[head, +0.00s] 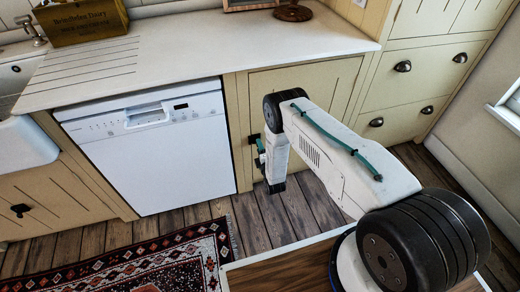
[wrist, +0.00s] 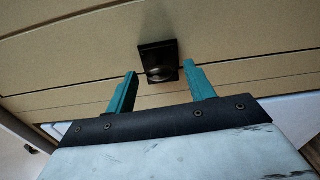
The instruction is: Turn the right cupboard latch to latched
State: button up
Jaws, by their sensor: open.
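The right cupboard (head: 325,78) is a cream door to the right of the white dishwasher, partly hidden behind my arm. Its latch is a small black fitting; in the head view a dark bit of it (head: 253,139) shows at the door's left edge. In the wrist view the latch (wrist: 158,60) is a black square plate with a rounded knob, at upper centre. Which way the latch is turned is hard to tell. My gripper (wrist: 160,70) is open, with one teal finger on each side of the latch's lower part. I see nothing held, and contact cannot be made out.
The white dishwasher (head: 150,145) stands left of the cupboard, under a pale worktop (head: 200,45). Drawers (head: 425,70) with dark cup handles are to the right. Another dark latch (head: 20,209) is on the far left cupboard. A patterned rug (head: 130,265) lies on the plank floor.

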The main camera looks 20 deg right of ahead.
jog(key=shift+s, duration=0.1)
jog(key=s, duration=0.7)
jog(key=shift+s, duration=0.3)
